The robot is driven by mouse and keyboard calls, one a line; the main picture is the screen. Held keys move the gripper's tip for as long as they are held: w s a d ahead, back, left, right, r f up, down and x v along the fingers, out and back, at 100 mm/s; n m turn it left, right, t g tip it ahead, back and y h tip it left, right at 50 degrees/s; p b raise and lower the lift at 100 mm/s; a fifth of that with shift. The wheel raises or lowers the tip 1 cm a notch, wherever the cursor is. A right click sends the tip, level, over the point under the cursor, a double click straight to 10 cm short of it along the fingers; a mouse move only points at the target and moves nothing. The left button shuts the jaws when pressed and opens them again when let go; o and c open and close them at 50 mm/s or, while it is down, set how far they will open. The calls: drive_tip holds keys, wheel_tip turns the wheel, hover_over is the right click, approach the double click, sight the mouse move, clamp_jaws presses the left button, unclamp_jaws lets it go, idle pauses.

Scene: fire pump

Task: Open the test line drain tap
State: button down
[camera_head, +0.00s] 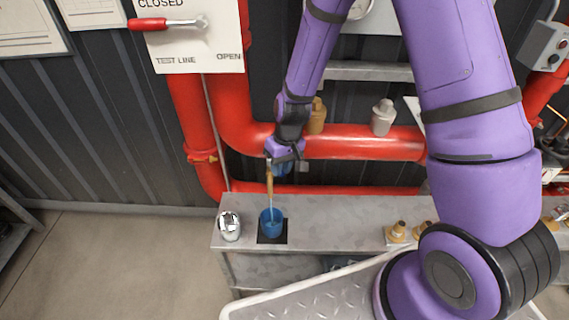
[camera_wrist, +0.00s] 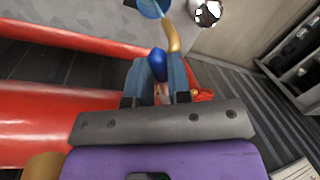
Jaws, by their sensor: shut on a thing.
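The drain tap has a brass spout (camera_head: 269,182) that hangs below my gripper (camera_head: 284,164) in the head view. The spout also shows in the wrist view (camera_wrist: 174,36). The tap's blue handle (camera_wrist: 157,66) is between my two fingers in the wrist view, and my gripper (camera_wrist: 156,84) is shut on it. A thin pale blue stream appears to run from the spout into a blue cup (camera_head: 267,217) on a dark square. The cup's edge also shows in the wrist view (camera_wrist: 152,9). The tap's body is hidden behind my gripper.
A metal bench (camera_head: 325,212) carries the cup, a shiny silver object (camera_head: 229,226) and brass fittings (camera_head: 397,231). Red pipes (camera_head: 370,144) run behind my gripper. A test line panel (camera_head: 187,44) marked CLOSED and OPEN has a red-handled lever (camera_head: 150,24) lying horizontal.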

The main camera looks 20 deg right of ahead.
drive_tip(key=shift+a+m+t, duration=0.25)
drive_tip(key=shift+a+m, duration=0.25)
drive_tip(key=shift+m, duration=0.65)
drive_tip(key=shift+a+m+t, duration=0.2)
drive_tip(key=shift+a+m, duration=0.35)
drive_tip(key=shift+m, duration=0.55)
drive_tip(key=shift+a+m+t, duration=0.25)
drive_tip(key=shift+a+m, duration=0.25)
drive_tip(key=shift+m, duration=0.65)
drive_tip(key=c, duration=1.1)
unclamp_jaws()
drive_tip(key=shift+o, duration=0.2)
drive_tip(key=v, duration=1)
drive_tip(key=shift+r, duration=0.4)
